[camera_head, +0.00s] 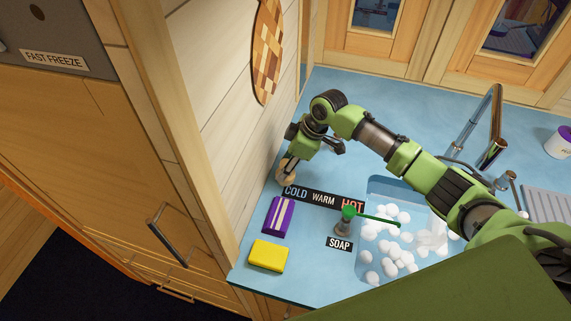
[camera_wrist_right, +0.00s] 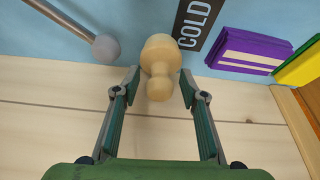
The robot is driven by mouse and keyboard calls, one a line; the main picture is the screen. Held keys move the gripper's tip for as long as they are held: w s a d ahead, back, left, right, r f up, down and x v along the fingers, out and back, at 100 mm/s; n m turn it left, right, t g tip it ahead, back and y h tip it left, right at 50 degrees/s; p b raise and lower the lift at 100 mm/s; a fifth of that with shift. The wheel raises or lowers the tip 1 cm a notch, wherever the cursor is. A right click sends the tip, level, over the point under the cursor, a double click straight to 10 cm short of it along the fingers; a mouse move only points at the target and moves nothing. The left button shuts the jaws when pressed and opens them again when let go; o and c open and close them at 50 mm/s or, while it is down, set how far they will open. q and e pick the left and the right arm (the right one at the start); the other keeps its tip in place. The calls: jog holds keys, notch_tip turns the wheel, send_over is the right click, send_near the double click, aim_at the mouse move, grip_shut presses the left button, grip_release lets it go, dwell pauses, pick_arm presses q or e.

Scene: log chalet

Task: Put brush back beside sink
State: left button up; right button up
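A pale wooden brush (camera_head: 287,170) with a rounded knob handle stands on the blue counter by the wood wall, near the COLD label. My right gripper (camera_head: 311,157) is above and beside it. In the right wrist view the brush (camera_wrist_right: 158,68) shows between the two fingers of my right gripper (camera_wrist_right: 158,84), with a gap on each side, so the gripper is open. The brush's underside is hidden. The sink (camera_head: 376,190), holding water and white suds, lies to the right of the brush. My left gripper is not in view.
A purple striped packet (camera_head: 278,215), a yellow sponge (camera_head: 268,256) and a green-topped soap pump (camera_head: 345,220) stand left of the sink. The tall faucet (camera_head: 493,130) rises behind it. A COLD WARM HOT strip (camera_head: 323,198) lies on the counter. Free counter lies behind my arm.

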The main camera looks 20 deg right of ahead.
jog(key=shift+r, duration=0.2)
jog(key=b+v, duration=0.2)
jog(key=v, duration=1)
jog(key=shift+b, duration=0.4)
jog(key=shift+a, duration=0.1)
